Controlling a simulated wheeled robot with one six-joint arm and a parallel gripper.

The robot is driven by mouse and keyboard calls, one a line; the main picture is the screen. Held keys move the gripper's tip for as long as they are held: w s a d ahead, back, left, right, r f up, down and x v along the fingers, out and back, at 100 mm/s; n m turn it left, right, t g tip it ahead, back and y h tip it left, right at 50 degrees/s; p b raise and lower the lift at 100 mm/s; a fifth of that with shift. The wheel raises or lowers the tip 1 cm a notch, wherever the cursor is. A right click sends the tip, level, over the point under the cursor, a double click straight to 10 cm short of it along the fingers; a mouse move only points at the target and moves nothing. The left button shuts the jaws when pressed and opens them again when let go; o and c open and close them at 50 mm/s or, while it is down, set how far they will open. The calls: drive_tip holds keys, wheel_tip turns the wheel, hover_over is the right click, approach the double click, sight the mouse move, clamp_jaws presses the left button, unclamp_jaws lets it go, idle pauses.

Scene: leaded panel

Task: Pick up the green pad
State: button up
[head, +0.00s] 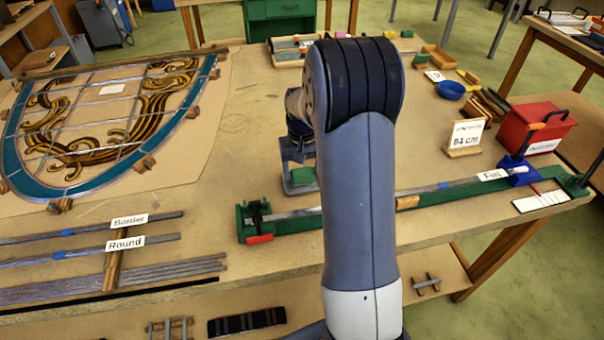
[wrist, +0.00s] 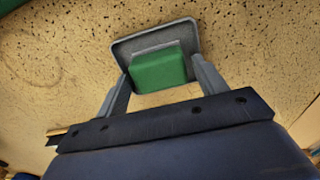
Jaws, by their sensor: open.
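The green pad (wrist: 160,70) is a small green block on a grey square tray (wrist: 128,45) in the wrist view. My gripper (wrist: 158,80) is open, with one finger on each side of the pad. A narrow gap seems to show between the left finger and the pad; whether the right finger touches it I cannot tell. In the head view the green pad (head: 303,176) shows in part just left of my arm, on the tray (head: 289,190). My arm hides the right part of that area.
A leaded panel (head: 105,110) lies on the bench at left. Lead strips (head: 110,287) labelled Border and Round lie at front left. A green stretching fixture (head: 290,225) runs along the front edge. A red box (head: 537,125) and blue bowl (head: 451,90) stand at right.

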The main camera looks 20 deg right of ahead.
sight(303, 172)
drive_tip(key=shift+s+f, duration=0.1)
drive_tip(key=shift+f, duration=0.7)
drive_tip(key=shift+c, duration=0.4)
drive_tip(key=c, duration=0.7)
drive_tip(key=shift+r, duration=0.1)
wheel_tip(303, 172, up, 10)
drive_tip(key=shift+f+b, duration=0.1)
drive_tip(key=shift+b, duration=0.45)
drive_tip(key=o, duration=0.4)
drive_tip(key=shift+c, duration=1.2)
drive_tip(key=shift+s, duration=0.1)
drive_tip(key=shift+c, duration=0.2)
